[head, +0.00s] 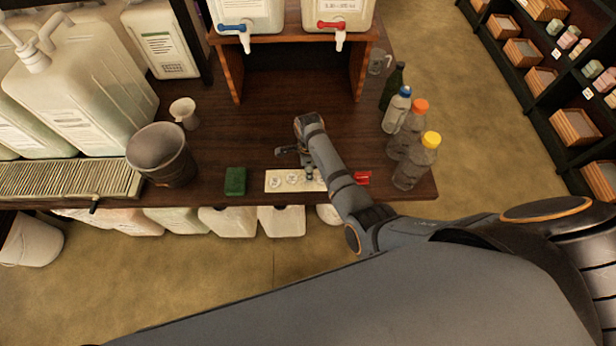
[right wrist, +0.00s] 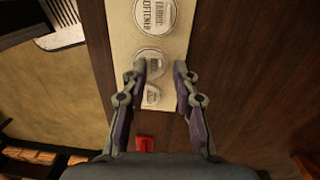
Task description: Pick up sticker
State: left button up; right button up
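A pale sticker sheet (head: 290,186) lies along the table's front edge, with round white stickers in a row. In the right wrist view, the sheet (right wrist: 122,28) runs up the middle. Its top sticker (right wrist: 155,14) reads "FABRIC SOFTENER"; the middle sticker (right wrist: 152,60) and the lower sticker (right wrist: 152,94) have print too small to read. My right gripper (head: 294,164) is over the sheet, and in its wrist view the open fingers (right wrist: 160,68) straddle the middle and lower stickers with nothing held. I cannot tell whether the fingertips touch the sheet. My left gripper is not in view.
A green block (head: 235,181) lies left of the sheet and a small red item (head: 363,178) right of it. A dark bucket (head: 161,154) stands at left. Bottles, including a yellow-capped one (head: 416,165), stand at right. A wooden stand (head: 231,70) holds containers with taps.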

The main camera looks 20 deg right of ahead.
grip_shut()
jog(key=shift+r, duration=0.15)
